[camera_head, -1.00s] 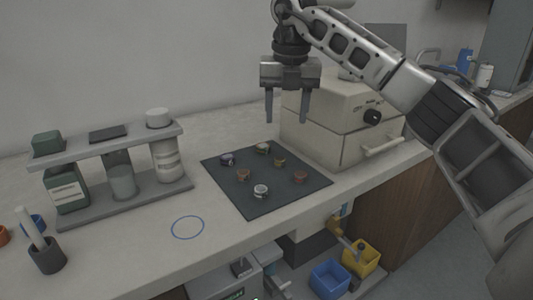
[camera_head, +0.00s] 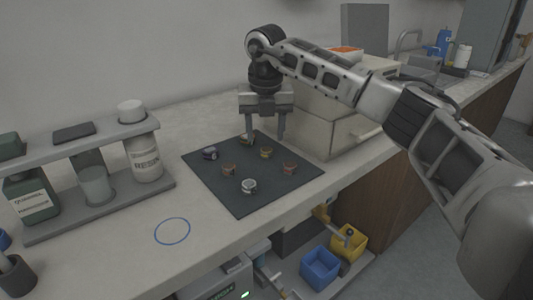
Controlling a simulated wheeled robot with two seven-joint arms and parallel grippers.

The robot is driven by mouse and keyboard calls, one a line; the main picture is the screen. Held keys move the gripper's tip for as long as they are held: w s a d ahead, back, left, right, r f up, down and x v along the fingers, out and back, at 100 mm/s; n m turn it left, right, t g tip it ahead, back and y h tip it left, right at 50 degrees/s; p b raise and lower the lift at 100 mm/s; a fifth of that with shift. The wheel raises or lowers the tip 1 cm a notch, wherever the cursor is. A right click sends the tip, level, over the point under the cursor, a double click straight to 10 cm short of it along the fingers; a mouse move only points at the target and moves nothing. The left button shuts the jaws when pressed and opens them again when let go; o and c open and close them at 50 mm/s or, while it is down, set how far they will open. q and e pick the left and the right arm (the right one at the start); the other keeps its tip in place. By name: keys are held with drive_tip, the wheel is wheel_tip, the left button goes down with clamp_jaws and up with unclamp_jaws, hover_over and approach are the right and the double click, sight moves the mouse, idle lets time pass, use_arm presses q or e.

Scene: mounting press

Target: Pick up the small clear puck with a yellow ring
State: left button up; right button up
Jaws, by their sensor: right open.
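Several small pucks sit on a dark mat (camera_head: 235,202) on the counter. A pale puck at the back (camera_head: 246,141) is partly hidden by a finger of my right gripper. A yellowish-brown puck (camera_head: 266,153) sits just in front of the gripper in the picture. The pucks are too small to tell for sure which is clear with a yellow ring. My right gripper (camera_head: 265,130) is open, pointing down over the back of the mat, with nothing between its fingers. My left gripper is out of view.
Other pucks on the mat are a dark bluish one (camera_head: 210,153), two brownish ones (camera_head: 228,170) (camera_head: 290,169) and a whitish one (camera_head: 249,186). A beige press box (camera_head: 318,130) stands right behind the mat. A bottle rack (camera_head: 100,205) stands left. A blue ring outline (camera_head: 172,231) marks clear counter.

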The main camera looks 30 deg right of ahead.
sight(266, 149)
drive_tip(key=f, duration=0.3)
drive_tip(key=w+d+f, duration=0.1)
drive_tip(key=shift+f, duration=0.3)
drive_tip(key=c, duration=1.1)
drive_tip(key=shift+o, duration=0.2)
